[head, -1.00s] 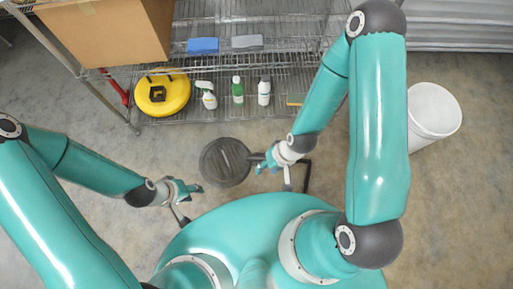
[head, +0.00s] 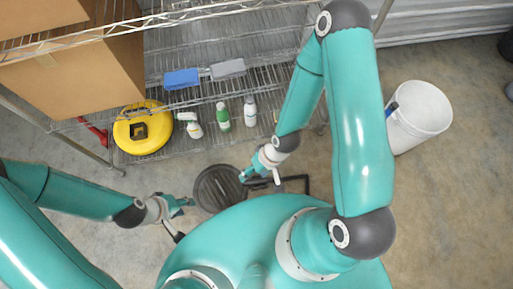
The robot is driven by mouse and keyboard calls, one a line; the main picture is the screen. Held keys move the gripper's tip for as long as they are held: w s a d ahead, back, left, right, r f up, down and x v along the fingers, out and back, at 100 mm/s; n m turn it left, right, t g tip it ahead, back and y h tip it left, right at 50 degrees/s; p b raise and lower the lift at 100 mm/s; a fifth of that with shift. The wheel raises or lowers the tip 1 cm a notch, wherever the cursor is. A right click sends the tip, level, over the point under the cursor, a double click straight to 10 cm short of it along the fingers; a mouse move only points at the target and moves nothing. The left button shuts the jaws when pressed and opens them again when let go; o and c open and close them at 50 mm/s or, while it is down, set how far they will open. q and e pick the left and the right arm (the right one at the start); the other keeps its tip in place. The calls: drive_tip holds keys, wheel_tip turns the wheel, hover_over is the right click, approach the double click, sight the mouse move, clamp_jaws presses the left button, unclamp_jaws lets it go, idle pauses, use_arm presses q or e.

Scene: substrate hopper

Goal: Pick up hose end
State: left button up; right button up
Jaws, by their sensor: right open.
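No hose end can be clearly made out in the head view. A round yellow item (head: 142,127), possibly a coiled hose or reel, with a black centre sits on the lower shelf at the left. My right gripper (head: 258,176) is open and empty, just right of a dark round disc (head: 212,180) on the floor. My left gripper (head: 186,216) appears open and empty, left of and slightly below the disc. Both grippers are well below the yellow item in the picture.
A wire shelf (head: 270,67) stands ahead, with a cardboard box (head: 80,75), blue and grey brushes (head: 182,79) and several bottles (head: 223,116). A white bucket (head: 425,112) stands at the right. A dark frame (head: 300,178) lies by my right gripper.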

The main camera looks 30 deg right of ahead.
wheel_tip(320, 180, down, 10)
drive_tip(key=r+n+g+b, duration=0.1)
drive_tip(key=n+b, duration=0.2)
drive_tip(key=b, duration=0.3)
drive_tip(key=n+h+b, duration=0.5)
drive_tip(key=n+b, duration=0.7)
drive_tip(key=b, duration=0.7)
hover_over(268, 179)
wheel_tip(268, 179, down, 32)
drive_tip(key=shift+n+t, duration=0.3)
wheel_tip(268, 179, down, 11)
drive_tip(key=b, duration=0.3)
drive_tip(key=shift+d+r+b, duration=0.1)
drive_tip(key=shift+b, duration=0.25)
drive_tip(key=shift+s+f+b, duration=0.1)
drive_tip(key=shift+f+b, duration=1.55)
drive_tip(key=shift+f, duration=1.35)
use_arm(q)
wheel_tip(268, 179, down, 34)
drive_tip(key=shift+r, duration=0.2)
drive_tip(key=shift+d, duration=0.1)
use_arm(e)
drive_tip(key=shift+r, duration=0.1)
clamp_jaws()
